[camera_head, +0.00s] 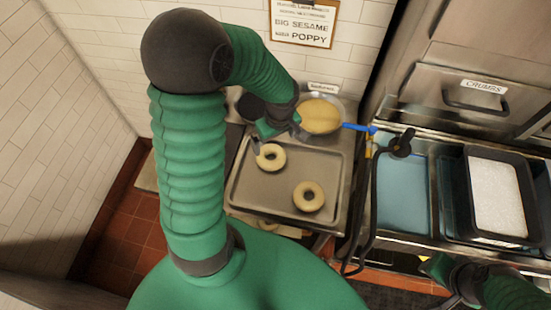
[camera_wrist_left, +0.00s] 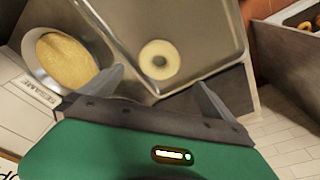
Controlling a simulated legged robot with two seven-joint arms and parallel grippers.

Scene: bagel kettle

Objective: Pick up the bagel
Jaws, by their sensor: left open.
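Two pale ring bagels lie on the metal tray (camera_head: 238,190) in the head view: a back-left bagel (camera_head: 270,163) and a front-right bagel (camera_head: 308,203). My left gripper (camera_head: 275,146) is open and reaches down over the back-left bagel, one finger close to its upper left edge. I cannot tell whether they touch. In the left wrist view one bagel (camera_wrist_left: 146,62) shows beyond the gap between the open fingers (camera_wrist_left: 162,92), near a tray corner. My right gripper (camera_head: 445,285) is low at the right; its finger opening is unclear.
A bowl of tan seeds (camera_head: 320,115) stands behind the tray, with a dark bowl (camera_head: 250,107) beside it. A blue-handled tool (camera_head: 358,127) lies to the right. Further right are a water basin (camera_head: 402,195) and a white-filled bin (camera_head: 498,195).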

